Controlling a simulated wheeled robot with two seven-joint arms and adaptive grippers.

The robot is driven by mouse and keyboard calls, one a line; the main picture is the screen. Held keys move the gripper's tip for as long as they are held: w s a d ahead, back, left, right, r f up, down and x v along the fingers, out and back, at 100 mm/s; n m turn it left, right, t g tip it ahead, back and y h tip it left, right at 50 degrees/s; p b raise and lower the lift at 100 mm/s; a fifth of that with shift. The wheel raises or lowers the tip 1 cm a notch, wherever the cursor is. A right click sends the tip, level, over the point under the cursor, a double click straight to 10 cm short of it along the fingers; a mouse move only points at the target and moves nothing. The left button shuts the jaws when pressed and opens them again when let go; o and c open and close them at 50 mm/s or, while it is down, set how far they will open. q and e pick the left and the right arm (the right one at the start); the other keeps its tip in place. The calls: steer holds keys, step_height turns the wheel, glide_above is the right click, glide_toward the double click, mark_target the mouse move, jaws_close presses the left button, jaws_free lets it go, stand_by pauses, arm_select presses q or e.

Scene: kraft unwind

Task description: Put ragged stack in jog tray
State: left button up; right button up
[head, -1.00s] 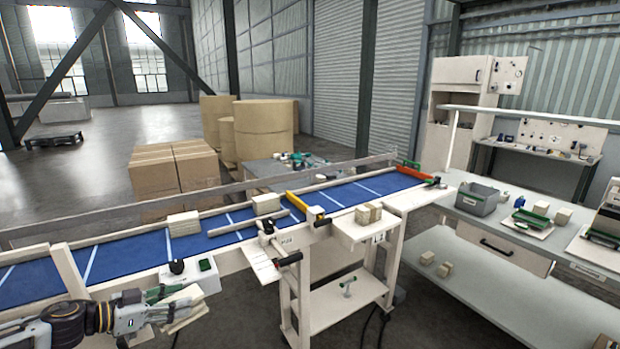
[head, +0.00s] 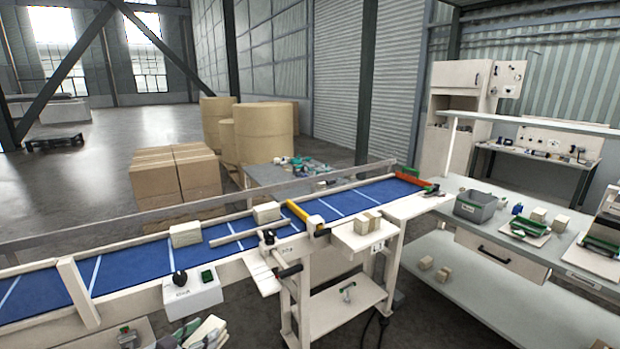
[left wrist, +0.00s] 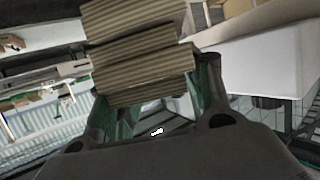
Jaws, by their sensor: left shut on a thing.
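The ragged stack (head: 207,333) is a cream wad of sheets with uneven edges at the bottom edge of the head view. My left gripper (head: 183,334) is shut on it, mostly cut off by the frame. In the left wrist view the stack (left wrist: 140,50) shows as several ridged, offset layers between the green-padded fingers of the gripper (left wrist: 160,100). It is held clear of the conveyor, on its near side. I cannot tell for sure which thing is the jog tray. My right gripper is not in view.
A blue conveyor (head: 130,263) carries pale stacks (head: 185,234). A control box (head: 192,293) is fixed on its near side. A small shelf (head: 345,236) holds tan blocks. The right bench carries a grey bin (head: 475,207) and pale boards with green items (head: 524,230).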

arm_select(q)
steer(key=shift+s+d+n+y, duration=0.3)
steer(key=shift+d+y, duration=0.1)
steer(key=shift+d, duration=0.1)
steer(key=shift+s+d+n+t+y+p, duration=0.25)
steer(key=shift+d+n+t+y+p, duration=0.15)
steer(key=shift+d+p, duration=0.25)
steer(key=s+d+r+n+y+p, duration=0.2)
steer(key=s+d+n+y+p, duration=0.1)
steer(key=d+y, duration=0.1)
steer(key=shift+d+n+t+p, duration=0.3)
steer(key=shift+d, duration=0.05)
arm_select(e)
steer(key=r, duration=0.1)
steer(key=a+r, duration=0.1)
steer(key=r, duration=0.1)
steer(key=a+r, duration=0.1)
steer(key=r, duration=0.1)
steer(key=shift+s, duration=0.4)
